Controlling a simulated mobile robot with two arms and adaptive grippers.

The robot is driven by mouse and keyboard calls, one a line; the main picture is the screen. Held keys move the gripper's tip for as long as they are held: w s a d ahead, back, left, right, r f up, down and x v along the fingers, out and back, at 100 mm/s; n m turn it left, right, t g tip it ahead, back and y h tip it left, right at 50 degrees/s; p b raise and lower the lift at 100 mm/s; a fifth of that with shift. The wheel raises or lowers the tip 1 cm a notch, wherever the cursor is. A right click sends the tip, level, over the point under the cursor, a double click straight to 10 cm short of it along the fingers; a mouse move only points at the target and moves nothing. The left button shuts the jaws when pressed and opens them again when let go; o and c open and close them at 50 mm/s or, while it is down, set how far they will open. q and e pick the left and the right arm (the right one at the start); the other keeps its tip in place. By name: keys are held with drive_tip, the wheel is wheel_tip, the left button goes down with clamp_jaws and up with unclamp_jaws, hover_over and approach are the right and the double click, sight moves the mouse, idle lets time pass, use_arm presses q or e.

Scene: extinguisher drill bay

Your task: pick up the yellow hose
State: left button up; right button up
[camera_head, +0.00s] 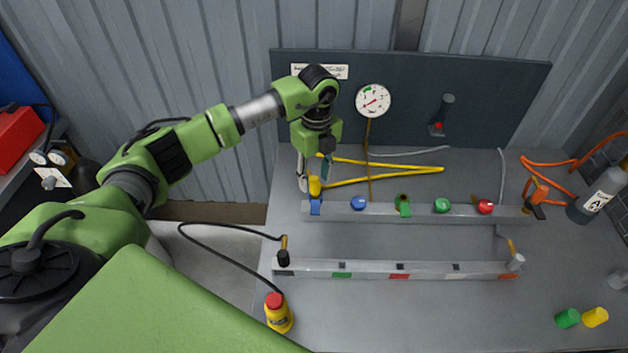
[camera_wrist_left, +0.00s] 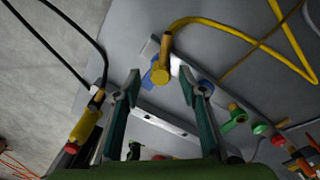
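The yellow hose (camera_head: 385,178) lies in a bent loop on the grey bench, its yellow end fitting at the left, beside a blue clip on the rear rail. In the left wrist view the hose (camera_wrist_left: 215,24) curves up and right from its upright end fitting (camera_wrist_left: 161,70). My left gripper (camera_head: 314,172) is over that end, pointing down. In the left wrist view the gripper (camera_wrist_left: 162,80) is open, and the fitting appears between its fingertips. I cannot tell whether a finger touches it. My right gripper is not in view.
The rear rail (camera_head: 335,212) carries blue, green and red fittings. A front rail (camera_head: 370,268) runs below it. A pressure gauge (camera_head: 373,100) is on the back panel. An orange hose (camera_head: 548,165) lies right.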

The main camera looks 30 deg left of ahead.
use_arm(q)
wheel_tip(320, 180, down, 2)
drive_tip(key=shift+f, duration=0.1)
drive_tip(key=shift+a+f, duration=0.1)
drive_tip(key=shift+f, duration=0.15)
clamp_jaws()
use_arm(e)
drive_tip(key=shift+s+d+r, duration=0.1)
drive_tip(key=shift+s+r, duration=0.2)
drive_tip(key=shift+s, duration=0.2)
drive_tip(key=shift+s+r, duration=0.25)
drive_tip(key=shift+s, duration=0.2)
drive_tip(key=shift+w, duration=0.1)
use_arm(q)
drive_tip(key=shift+w, duration=0.1)
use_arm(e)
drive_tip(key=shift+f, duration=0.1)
